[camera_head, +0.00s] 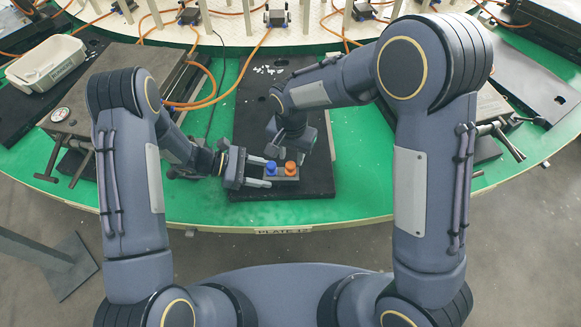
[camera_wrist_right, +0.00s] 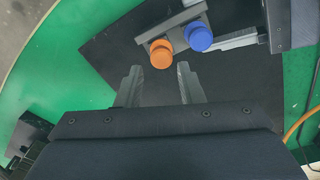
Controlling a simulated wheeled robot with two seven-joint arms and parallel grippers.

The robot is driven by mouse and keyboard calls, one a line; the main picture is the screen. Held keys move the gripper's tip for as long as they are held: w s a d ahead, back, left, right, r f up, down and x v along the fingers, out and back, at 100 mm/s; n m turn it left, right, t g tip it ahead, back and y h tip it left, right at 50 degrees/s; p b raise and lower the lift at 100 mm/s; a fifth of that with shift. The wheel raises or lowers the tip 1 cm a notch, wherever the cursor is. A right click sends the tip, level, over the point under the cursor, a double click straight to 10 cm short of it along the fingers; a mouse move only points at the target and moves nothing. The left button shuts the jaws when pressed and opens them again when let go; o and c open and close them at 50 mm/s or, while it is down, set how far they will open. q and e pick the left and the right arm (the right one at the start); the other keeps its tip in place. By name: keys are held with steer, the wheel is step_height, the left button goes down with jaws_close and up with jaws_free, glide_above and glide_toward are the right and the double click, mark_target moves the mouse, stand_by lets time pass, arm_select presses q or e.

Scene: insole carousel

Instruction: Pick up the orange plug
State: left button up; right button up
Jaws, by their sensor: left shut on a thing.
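The orange plug (camera_head: 291,167) stands upright in a small grey block (camera_head: 285,179), to the right of a blue plug (camera_head: 271,168). In the right wrist view the orange plug (camera_wrist_right: 161,54) and blue plug (camera_wrist_right: 199,37) sit on the grey block (camera_wrist_right: 168,24). My left gripper (camera_head: 268,176) is shut on the grey block at its left end, by the blue plug. My right gripper (camera_wrist_right: 158,84) is open and empty, its fingertips just short of the orange plug. In the head view its fingers are mostly hidden behind its own wrist.
A black plate (camera_head: 280,100) lies under the block on the green round table (camera_head: 226,105). A white bin (camera_head: 46,62) stands at the far left, and orange hoses (camera_head: 207,100) run behind my left arm. Metal fixtures flank the plate on both sides.

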mark_target(291, 164)
steer(key=shift+a+f, duration=0.1)
steer(key=shift+f, duration=2.65)
steer(key=c, duration=0.6)
steer(key=shift+r, duration=0.1)
step_height(291, 164, up, 10)
steer(key=shift+f, duration=0.1)
arm_select(q)
steer(key=o, duration=1.1)
steer(key=shift+a, duration=0.1)
